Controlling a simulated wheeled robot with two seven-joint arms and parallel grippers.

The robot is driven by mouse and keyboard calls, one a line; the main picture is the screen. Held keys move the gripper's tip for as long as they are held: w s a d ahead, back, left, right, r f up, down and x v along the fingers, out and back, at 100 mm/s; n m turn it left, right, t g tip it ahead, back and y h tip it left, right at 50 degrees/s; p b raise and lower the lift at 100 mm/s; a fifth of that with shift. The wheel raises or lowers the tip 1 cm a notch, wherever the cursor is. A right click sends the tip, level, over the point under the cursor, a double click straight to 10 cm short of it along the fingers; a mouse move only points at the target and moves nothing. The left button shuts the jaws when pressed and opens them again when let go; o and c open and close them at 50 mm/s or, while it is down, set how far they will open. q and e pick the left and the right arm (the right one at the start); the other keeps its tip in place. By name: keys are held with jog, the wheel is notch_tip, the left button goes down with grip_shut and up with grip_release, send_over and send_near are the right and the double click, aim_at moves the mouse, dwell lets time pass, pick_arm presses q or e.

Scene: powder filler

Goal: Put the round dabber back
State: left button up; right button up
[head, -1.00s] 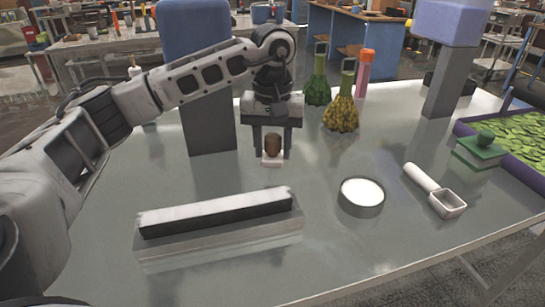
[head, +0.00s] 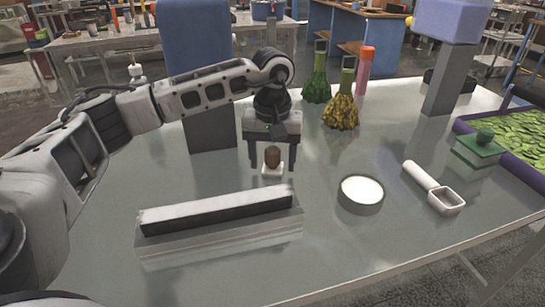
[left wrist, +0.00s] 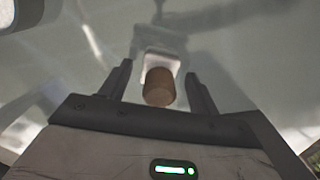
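A small dabber-like piece (head: 272,156), with a rounded brown knob over a white square base, is at the table behind the long dark block. I take it to be the round dabber. In the left wrist view its brown knob (left wrist: 160,86) stands between the fingers. My left gripper (head: 272,162) points down around it. Both fingers are spread, with a visible gap on each side of the knob, so it is open. The base looks to be on or very near the tabletop. My right gripper is not in view.
The long block (head: 216,212) with a white top lies in front. A dish of white powder (head: 361,192) and a white scoop (head: 434,190) are to the right. A green stamp-like piece (head: 480,148) sits by the leaf tray (head: 490,163).

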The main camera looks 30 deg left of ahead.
aim_at(272, 150)
pick_arm(q)
notch_tip(272, 150, up, 12)
jog(key=shift+r, duration=0.2)
dwell(0.4)
dwell(0.4)
